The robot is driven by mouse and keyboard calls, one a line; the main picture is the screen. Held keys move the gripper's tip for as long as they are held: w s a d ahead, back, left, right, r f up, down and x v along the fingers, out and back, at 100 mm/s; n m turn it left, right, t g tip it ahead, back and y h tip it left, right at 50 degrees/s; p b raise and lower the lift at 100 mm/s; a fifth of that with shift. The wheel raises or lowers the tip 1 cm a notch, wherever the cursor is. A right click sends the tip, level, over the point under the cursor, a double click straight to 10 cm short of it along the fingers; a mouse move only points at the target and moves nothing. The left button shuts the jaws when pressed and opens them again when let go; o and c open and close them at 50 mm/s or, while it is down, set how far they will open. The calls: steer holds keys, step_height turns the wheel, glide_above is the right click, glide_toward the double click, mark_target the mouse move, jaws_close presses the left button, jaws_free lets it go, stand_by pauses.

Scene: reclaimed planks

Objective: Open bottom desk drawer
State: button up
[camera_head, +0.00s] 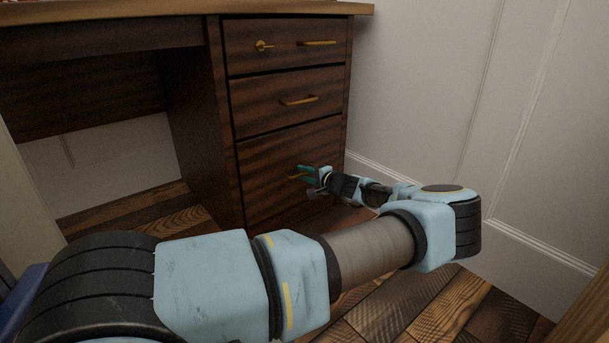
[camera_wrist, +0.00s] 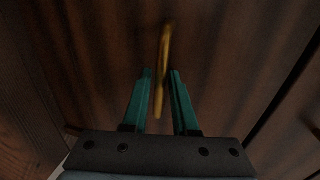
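The dark wooden desk has a stack of three drawers. The bottom drawer (camera_head: 268,180) is the tallest and looks shut, with its front in line with the drawers above. Its brass handle (camera_head: 295,177) also shows in the wrist view (camera_wrist: 163,60), running lengthwise up the picture. My gripper (camera_head: 308,174) is at this handle. In the wrist view its two teal fingers (camera_wrist: 160,75) stand apart, one on each side of the handle's near end. A gap shows between the handle and the fingers, so the gripper is open. I cannot tell how deep the handle sits between them.
The middle drawer (camera_head: 285,101) and the top drawer (camera_head: 285,45) are shut; the top one has a small brass knob or key beside its handle. A pale panelled wall (camera_head: 430,90) stands close on the right. Plank floor (camera_head: 440,310) is clear in front.

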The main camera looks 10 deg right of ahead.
jaws_close()
stand_by(1.2)
